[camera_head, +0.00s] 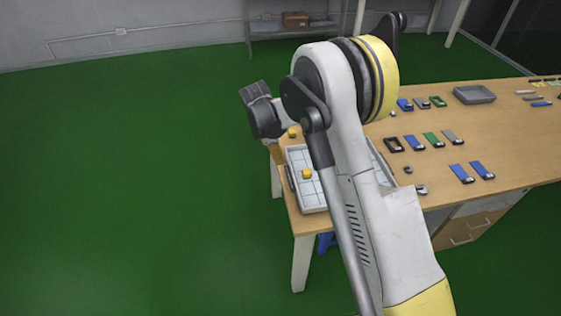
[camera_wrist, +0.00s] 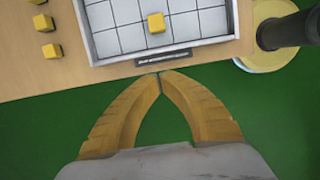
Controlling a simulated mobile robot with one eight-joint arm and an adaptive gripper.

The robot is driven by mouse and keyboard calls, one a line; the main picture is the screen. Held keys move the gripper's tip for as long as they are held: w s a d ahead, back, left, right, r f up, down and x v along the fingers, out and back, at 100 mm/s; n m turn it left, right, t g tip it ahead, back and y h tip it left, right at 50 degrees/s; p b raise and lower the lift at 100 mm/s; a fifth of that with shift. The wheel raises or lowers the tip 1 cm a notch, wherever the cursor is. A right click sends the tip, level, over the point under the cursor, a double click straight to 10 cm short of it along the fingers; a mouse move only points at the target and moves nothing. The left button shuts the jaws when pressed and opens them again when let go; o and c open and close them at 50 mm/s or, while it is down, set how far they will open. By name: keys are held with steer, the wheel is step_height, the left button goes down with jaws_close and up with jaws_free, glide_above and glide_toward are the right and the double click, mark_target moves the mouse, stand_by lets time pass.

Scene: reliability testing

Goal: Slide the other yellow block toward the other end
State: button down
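One yellow block (camera_wrist: 155,22) sits inside the white gridded tray (camera_wrist: 112,52), near the wall closest to my gripper in the wrist view. In the head view a yellow block (camera_head: 307,174) also sits in the tray (camera_head: 313,208). Other yellow blocks (camera_wrist: 52,51) lie in a row on the table left of the tray in the wrist view; one yellow block (camera_head: 293,132) shows beyond the tray in the head view. My gripper (camera_wrist: 158,76) has its fingertips together with nothing between them, just outside the tray wall. My arm hides part of the tray in the head view.
The wooden table (camera_head: 515,145) holds several blue, green and grey pieces and a grey tray (camera_head: 474,94) to the right. A dark label strip (camera_wrist: 163,60) lies along the tray's near side. Green floor lies beyond the table edge.

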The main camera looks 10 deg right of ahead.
mark_target(302, 172)
steer(key=b+x, duration=0.2)
steer(key=x, duration=0.5)
steer(key=shift+d+f+b, duration=0.1)
steer(key=shift+f+b, duration=0.2)
steer(key=shift+f, duration=0.1)
steer(key=d+b, duration=0.1)
steer(key=d, duration=0.2)
steer(key=shift+d+r, duration=0.15)
steer(key=shift+d, duration=0.35)
steer(key=d, duration=0.6)
steer(key=shift+d, duration=0.1)
steer(key=a, duration=0.2)
steer(key=a+r, duration=0.1)
steer(key=a, duration=0.1)
steer(key=shift+a+r, duration=0.1)
steer(key=shift+a, duration=0.15)
steer(key=p+v, duration=0.3)
steer(key=v, duration=0.6)
